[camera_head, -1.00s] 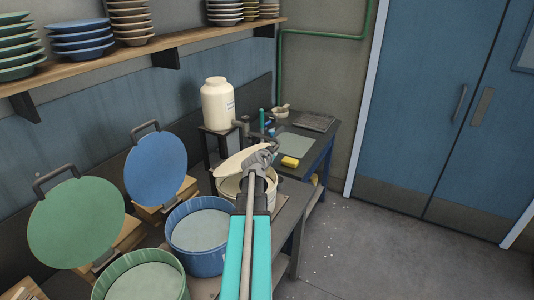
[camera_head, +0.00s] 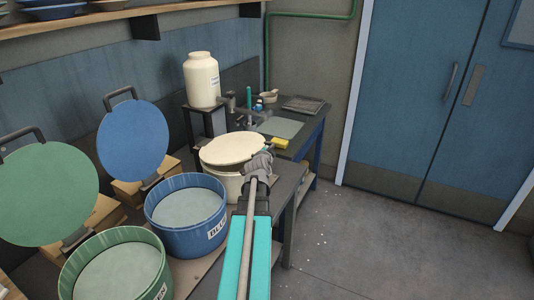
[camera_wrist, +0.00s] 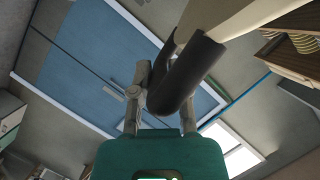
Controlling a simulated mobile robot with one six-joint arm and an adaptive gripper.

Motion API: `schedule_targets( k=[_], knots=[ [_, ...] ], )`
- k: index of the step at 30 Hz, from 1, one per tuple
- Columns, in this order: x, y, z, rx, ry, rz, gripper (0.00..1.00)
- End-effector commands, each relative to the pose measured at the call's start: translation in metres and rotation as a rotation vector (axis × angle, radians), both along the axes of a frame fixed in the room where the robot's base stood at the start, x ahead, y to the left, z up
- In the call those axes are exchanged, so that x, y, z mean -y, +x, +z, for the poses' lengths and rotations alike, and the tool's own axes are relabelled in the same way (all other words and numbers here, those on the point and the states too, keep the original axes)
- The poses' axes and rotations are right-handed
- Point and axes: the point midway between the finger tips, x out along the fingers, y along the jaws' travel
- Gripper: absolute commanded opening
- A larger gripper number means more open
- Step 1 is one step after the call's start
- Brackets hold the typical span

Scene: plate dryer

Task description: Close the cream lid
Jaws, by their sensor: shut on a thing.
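The cream lid (camera_head: 232,148) lies nearly level over the cream tub (camera_head: 228,187) in the head view. A dark gap shows under its near edge, and I cannot tell whether it touches the rim. My gripper (camera_head: 259,163) is at the lid's right near edge. In the wrist view my gripper (camera_wrist: 162,100) is shut on the dark curved handle (camera_wrist: 190,72), with the pale lid (camera_wrist: 255,22) beyond it. The handle is mostly hidden by my gripper in the head view.
The open blue tub (camera_head: 187,215) and green tub (camera_head: 115,270) stand to the left, with the raised blue lid (camera_head: 133,140) and green lid (camera_head: 45,195) behind. A cream jar (camera_head: 202,80) stands behind the cream tub. A yellow sponge (camera_head: 280,143) lies to the right.

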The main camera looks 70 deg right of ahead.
Motion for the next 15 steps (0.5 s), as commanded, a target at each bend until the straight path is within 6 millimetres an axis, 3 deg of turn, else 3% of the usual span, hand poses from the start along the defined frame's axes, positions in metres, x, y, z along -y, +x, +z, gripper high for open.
schedule_targets(
  k=[1,3,15],
  knots=[
    [0.0,0.001,-0.013,0.013,-0.004,0.001,0.0],
    [0.0,0.0,-0.021,0.03,-0.006,0.002,0.0],
    [0.0,0.0,-0.053,0.051,-0.012,0.002,0.0]
  ],
)
